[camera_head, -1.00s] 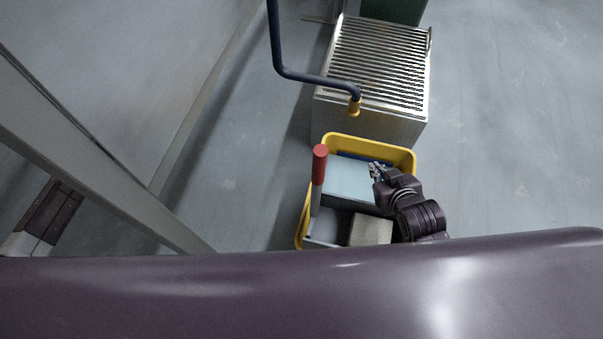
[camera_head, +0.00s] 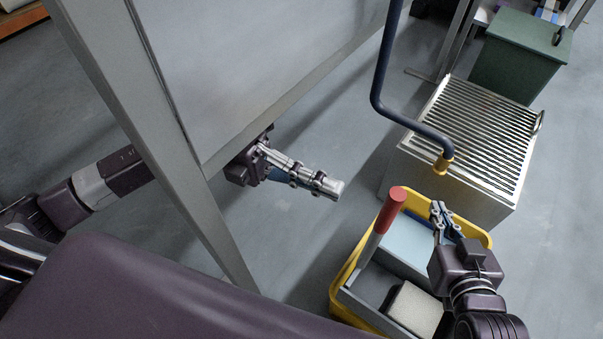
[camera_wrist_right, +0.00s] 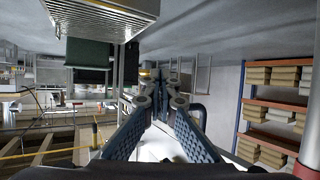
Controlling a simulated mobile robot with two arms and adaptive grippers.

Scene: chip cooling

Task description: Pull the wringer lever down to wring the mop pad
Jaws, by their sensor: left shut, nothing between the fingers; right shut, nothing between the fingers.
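The wringer lever (camera_head: 371,248) is a grey bar with a red grip (camera_head: 391,208), tilted up at the left side of the yellow bucket (camera_head: 346,277). A pale block, seemingly the mop pad (camera_head: 414,310), lies in the grey wringer at the bucket's near end. My left gripper (camera_head: 335,189) is shut and empty, left of the red grip and clear of it. My right gripper (camera_head: 437,207) is shut and empty over the bucket's right part, right of the lever and apart from it. Its blue-grey fingers show in the right wrist view (camera_wrist_right: 163,90).
A slatted metal box (camera_head: 470,185) stands behind the bucket, with a green bin (camera_head: 520,60) beyond. A grey panel frame (camera_head: 160,130) stands close to my left arm.

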